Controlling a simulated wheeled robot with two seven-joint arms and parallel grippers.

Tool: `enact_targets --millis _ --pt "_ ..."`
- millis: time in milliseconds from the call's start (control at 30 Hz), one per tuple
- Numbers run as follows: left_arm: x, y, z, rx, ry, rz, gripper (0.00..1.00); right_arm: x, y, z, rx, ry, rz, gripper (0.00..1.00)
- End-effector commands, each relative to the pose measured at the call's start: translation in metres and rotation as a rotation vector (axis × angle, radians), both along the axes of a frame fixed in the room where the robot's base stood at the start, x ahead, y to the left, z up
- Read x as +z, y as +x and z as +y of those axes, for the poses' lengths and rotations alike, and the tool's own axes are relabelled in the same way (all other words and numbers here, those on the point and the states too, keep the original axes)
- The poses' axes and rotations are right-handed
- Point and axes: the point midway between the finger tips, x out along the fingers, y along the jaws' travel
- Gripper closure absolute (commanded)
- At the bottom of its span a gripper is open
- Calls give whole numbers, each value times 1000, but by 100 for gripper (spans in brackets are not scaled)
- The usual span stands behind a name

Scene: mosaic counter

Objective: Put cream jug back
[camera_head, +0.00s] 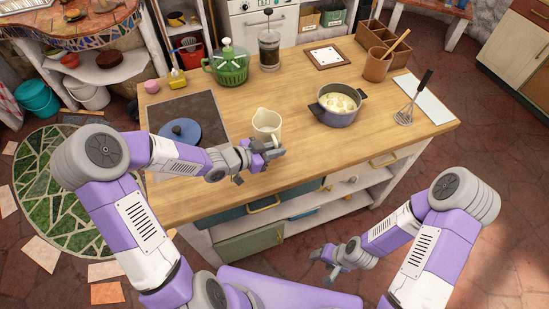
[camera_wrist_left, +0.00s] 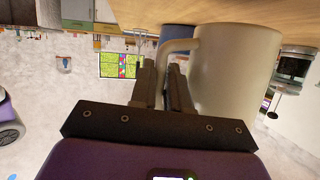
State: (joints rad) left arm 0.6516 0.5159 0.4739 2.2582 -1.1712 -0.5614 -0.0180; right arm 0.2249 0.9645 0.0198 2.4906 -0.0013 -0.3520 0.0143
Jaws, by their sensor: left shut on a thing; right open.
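The cream jug (camera_head: 266,122) is off-white and stands upright near the front of the wooden counter (camera_head: 222,122), right of the dark mat. My left gripper (camera_head: 268,155) is at the jug's near side. In the left wrist view, its fingers (camera_wrist_left: 163,82) are shut on the handle of the jug (camera_wrist_left: 235,68), whose body fills the right side. Whether the jug's base touches the counter is hard to tell. My right gripper (camera_head: 335,262) is open and empty, low in front of the counter and away from its top.
A pot of food (camera_head: 337,108) stands right of the jug. A blue lid (camera_head: 180,132) lies on the dark mat (camera_head: 206,107) at left. A green salad spinner (camera_head: 230,67) and a French press (camera_head: 269,50) stand behind. The counter between jug and pot is clear.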

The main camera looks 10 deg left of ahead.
Motion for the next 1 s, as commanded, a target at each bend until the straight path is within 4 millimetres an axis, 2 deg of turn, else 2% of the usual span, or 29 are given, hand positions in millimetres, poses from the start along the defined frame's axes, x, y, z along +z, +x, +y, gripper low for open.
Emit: enact_targets --millis 300,667,700,833,867,1000 --pt "-36 0 0 0 -1 -2 100 -12 0 0 0 0 0 40" --pt "-40 1 0 -1 1 -5 100 -14 0 0 0 0 0 40" --pt "-41 0 0 0 1 -1 82 -15 0 0 0 0 0 40" --pt "-40 0 0 1 1 -1 62 -14 0 0 0 0 0 40" --pt "-40 0 0 1 1 -1 58 -14 0 0 0 0 0 40" --pt "-40 0 0 1 1 -1 58 -14 0 0 0 0 0 40"
